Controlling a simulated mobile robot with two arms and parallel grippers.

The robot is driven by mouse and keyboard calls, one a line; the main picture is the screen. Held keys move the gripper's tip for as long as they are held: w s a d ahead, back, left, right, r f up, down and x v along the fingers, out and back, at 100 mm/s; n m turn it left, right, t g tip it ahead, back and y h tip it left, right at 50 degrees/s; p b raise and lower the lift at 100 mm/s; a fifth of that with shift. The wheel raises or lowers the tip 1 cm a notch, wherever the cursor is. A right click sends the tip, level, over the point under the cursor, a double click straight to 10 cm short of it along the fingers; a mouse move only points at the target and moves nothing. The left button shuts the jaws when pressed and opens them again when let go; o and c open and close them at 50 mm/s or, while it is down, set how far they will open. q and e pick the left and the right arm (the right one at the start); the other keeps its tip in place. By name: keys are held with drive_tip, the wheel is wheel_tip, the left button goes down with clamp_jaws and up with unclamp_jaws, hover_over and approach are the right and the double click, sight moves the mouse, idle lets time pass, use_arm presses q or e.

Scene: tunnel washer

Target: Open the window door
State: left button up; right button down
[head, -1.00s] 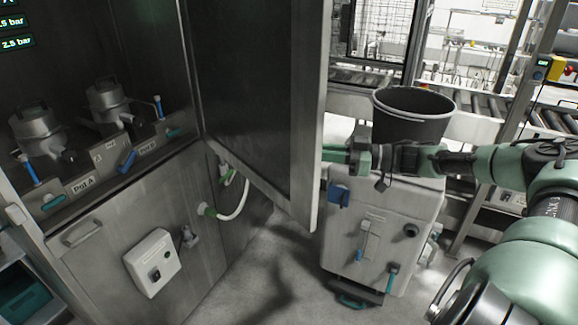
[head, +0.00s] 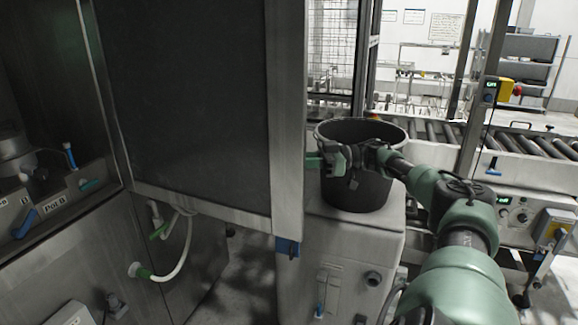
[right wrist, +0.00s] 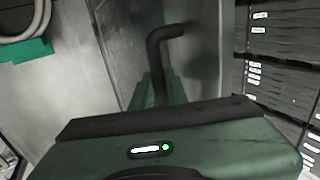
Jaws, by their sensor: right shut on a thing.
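The window door (head: 185,100) is a dark pane in a grey metal frame, standing swung out from the steel cabinet on the left in the head view. My right gripper (head: 316,161) is at the door's free right edge, on its far side. In the right wrist view, a black bent handle (right wrist: 163,45) stands off the door's grey surface, and my right gripper (right wrist: 158,92) is shut on it. The exact grip point is partly hidden by the gripper body. My left gripper is not in view.
A black bin (head: 358,190) stands on a white cart (head: 345,255) close behind my right gripper. A roller conveyor (head: 520,145) runs at the right. Below the door, a white hose (head: 172,268) hangs on the cabinet front. Some floor shows between cabinet and cart.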

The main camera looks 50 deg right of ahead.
drive_tip(key=shift+a, duration=0.1)
drive_tip(key=c, duration=1.4)
unclamp_jaws()
drive_tip(key=shift+w, duration=0.15)
drive_tip(key=b+v, duration=0.2)
drive_tip(key=v, duration=0.5)
drive_tip(key=shift+s+d+b, duration=0.25)
drive_tip(key=shift+s+b, duration=0.05)
